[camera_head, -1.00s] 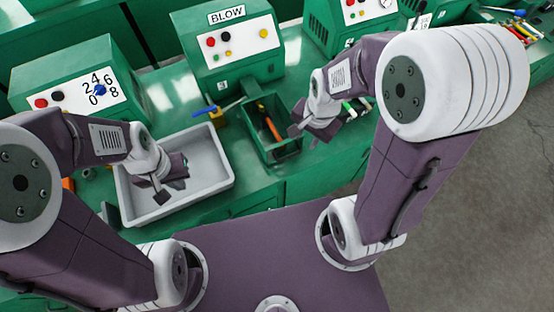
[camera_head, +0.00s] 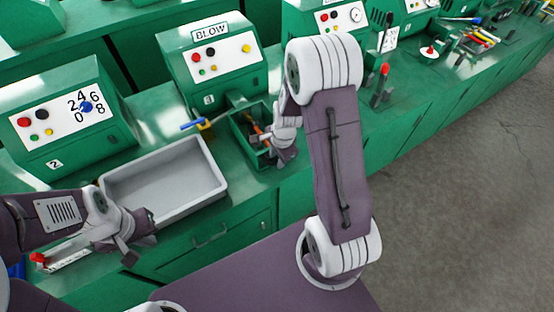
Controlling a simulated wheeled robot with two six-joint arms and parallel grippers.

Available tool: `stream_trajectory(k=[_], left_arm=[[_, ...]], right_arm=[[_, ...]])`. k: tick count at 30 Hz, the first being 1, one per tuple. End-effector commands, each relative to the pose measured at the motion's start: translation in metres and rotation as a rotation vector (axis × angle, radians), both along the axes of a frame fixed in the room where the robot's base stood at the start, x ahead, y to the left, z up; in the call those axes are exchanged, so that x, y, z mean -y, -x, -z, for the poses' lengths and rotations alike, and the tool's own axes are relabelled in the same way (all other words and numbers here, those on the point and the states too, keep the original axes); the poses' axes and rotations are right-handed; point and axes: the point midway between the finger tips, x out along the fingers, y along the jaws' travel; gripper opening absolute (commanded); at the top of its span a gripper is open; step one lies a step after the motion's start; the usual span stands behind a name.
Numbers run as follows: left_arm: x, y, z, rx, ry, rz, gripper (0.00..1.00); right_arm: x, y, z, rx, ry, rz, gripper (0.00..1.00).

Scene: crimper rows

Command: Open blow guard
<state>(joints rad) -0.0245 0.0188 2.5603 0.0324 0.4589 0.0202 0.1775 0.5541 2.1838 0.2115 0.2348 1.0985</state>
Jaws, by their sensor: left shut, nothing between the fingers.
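The green BLOW machine (camera_head: 207,62) stands at the back centre, with red, green and yellow buttons on its white panel. At its foot is an open green box (camera_head: 240,128) with an orange-handled item inside. I cannot tell which part is the guard. My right gripper (camera_head: 284,158) is at the right side of this box and covers part of it; its fingers are too small and dark to read. My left gripper (camera_head: 138,246) is shut and empty, at the front edge of the grey tray, well left of the BLOW machine.
The empty grey tray (camera_head: 218,190) lies on the green bench. A blue-handled part (camera_head: 194,125) on a yellow fitting sits between tray and box. A dial machine (camera_head: 65,113) stands at left. A red-tipped item (camera_head: 40,258) lies front left. Levers and tools crowd the right bench.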

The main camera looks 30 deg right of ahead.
Motion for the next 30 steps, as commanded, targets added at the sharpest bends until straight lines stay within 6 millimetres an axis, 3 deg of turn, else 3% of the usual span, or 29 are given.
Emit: stream_trajectory(k=[9,10,13,14,30], left_arm=[[0.0001,-0.0001,0.0014,0.000,0.000,0.000,0.00],[0.0000,-0.0001,0.0014,0.000,0.000,0.000,0.00],[0.0000,-0.0001,0.0014,0.000,0.000,0.000,0.00],[0.0000,-0.0001,0.0014,0.000,0.000,0.000,0.00],[0.0000,-0.0002,0.0017,0.000,0.000,0.000,0.00]], right_arm=[[-0.0001,-0.0017,0.0070,0.001,0.001,-0.001,0.33],[0.0000,-0.0016,0.0070,0.001,0.001,-0.001,0.30],[0.0000,-0.0016,0.0069,0.001,0.001,-0.001,0.02],[0.0000,-0.0015,0.0069,0.001,0.001,-0.001,0.00],[0.0003,-0.0009,0.0078,-0.001,0.001,-0.001,0.00]])
